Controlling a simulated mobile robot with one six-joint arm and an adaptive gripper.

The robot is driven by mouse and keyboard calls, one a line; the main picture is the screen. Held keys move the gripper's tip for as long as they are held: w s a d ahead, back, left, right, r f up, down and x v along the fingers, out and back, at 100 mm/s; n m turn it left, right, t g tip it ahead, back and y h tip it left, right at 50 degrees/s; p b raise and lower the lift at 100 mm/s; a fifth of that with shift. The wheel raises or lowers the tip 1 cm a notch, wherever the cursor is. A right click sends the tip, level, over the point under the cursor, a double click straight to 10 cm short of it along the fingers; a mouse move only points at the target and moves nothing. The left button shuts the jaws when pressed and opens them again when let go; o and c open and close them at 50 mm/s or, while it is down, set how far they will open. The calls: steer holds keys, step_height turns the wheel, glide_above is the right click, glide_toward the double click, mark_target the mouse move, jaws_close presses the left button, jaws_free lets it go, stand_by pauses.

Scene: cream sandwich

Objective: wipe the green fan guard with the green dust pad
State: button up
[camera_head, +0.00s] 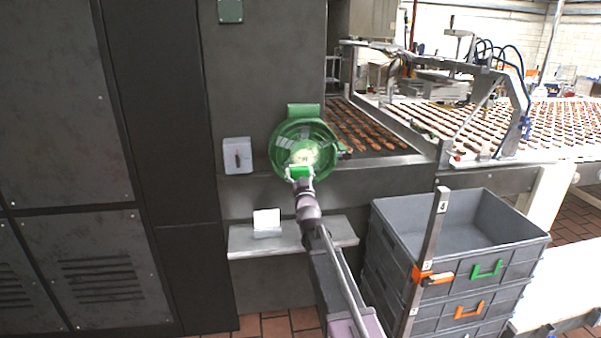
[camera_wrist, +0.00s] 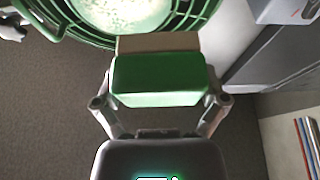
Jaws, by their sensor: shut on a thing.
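The green fan guard (camera_head: 283,148) is a round cage fixed to the dark machine wall in the head view. Its lower rim and bars (camera_wrist: 86,33) fill the top of the wrist view, with a pale, whitish patch at its middle. My gripper (camera_head: 300,174) is in front of the guard's lower part. In the wrist view my gripper (camera_wrist: 158,92) is shut on the green dust pad (camera_wrist: 160,82), a green block with a brown-grey far side. The pad also shows in the head view (camera_head: 301,172). The pad's far side is close to the guard; I cannot tell whether they touch.
A grey switch box (camera_head: 237,155) is on the wall left of the guard. Below, a metal shelf (camera_head: 250,243) holds a small white card stand (camera_head: 267,222). Stacked grey crates (camera_head: 460,225) and an upright post (camera_head: 428,250) stand to the right of my arm.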

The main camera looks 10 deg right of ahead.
mark_target(318, 154)
steer(key=shift+w, duration=0.15)
steer(key=shift+w, duration=2.85)
steer(key=shift+w, duration=1)
steer(key=shift+d, duration=0.15)
steer(key=shift+s+d, duration=0.1)
steer(key=shift+d, duration=1.3)
steer(key=shift+d, duration=1.45)
steer(key=shift+d, duration=0.1)
steer(key=shift+d, duration=1.4)
